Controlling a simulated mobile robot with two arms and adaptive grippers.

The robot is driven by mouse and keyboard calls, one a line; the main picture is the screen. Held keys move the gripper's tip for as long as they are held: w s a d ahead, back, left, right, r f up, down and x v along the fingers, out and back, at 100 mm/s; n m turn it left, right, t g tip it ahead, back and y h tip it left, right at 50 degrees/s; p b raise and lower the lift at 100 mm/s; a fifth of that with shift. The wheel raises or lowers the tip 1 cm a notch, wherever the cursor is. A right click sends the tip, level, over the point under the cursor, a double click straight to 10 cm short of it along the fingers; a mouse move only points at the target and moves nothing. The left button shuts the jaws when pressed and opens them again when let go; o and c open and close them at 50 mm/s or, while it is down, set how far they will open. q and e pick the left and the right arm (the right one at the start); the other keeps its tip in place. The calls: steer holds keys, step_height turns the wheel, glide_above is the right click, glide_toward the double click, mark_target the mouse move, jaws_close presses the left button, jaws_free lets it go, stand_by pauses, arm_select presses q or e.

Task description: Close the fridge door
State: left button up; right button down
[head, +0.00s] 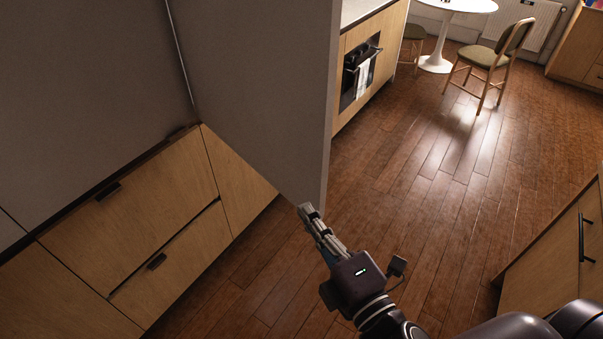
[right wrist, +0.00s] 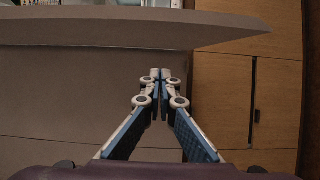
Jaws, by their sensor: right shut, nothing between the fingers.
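The fridge door (head: 260,90) is a tall grey panel in the head view, standing open and jutting out over the floor from the grey front at the left. Its free edge is on the right side. My right gripper (head: 307,211) is shut and empty, with its fingertips close to the door's lower free corner. I cannot tell whether they touch it. In the right wrist view the closed fingers (right wrist: 160,76) point toward the door's pale edge (right wrist: 130,28), which crosses the upper part of the view. My left gripper is not in view.
Wooden drawers (head: 140,205) lie below the door at left. An oven (head: 360,72) with a towel stands behind it. A round white table (head: 455,4) and a chair (head: 490,57) are far back. A wooden cabinet (head: 550,262) is at right. The wooden floor (head: 430,190) between is clear.

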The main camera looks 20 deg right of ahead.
mark_target(302, 173)
steer(key=shift+w+d+f+p, duration=0.1)
steer(key=shift+w+d+p, duration=0.25)
steer(key=shift+w+p, duration=1)
steer(key=shift+w+d+r+p, duration=0.1)
steer(key=shift+w+d+p, duration=0.25)
steer(key=shift+w, duration=1.95)
steer(key=shift+w+d+f+p, duration=0.1)
steer(key=shift+w+d+p, duration=0.25)
steer(key=shift+w+p, duration=1)
steer(key=shift+w+b, duration=0.5)
steer(key=shift+w, duration=0.05)
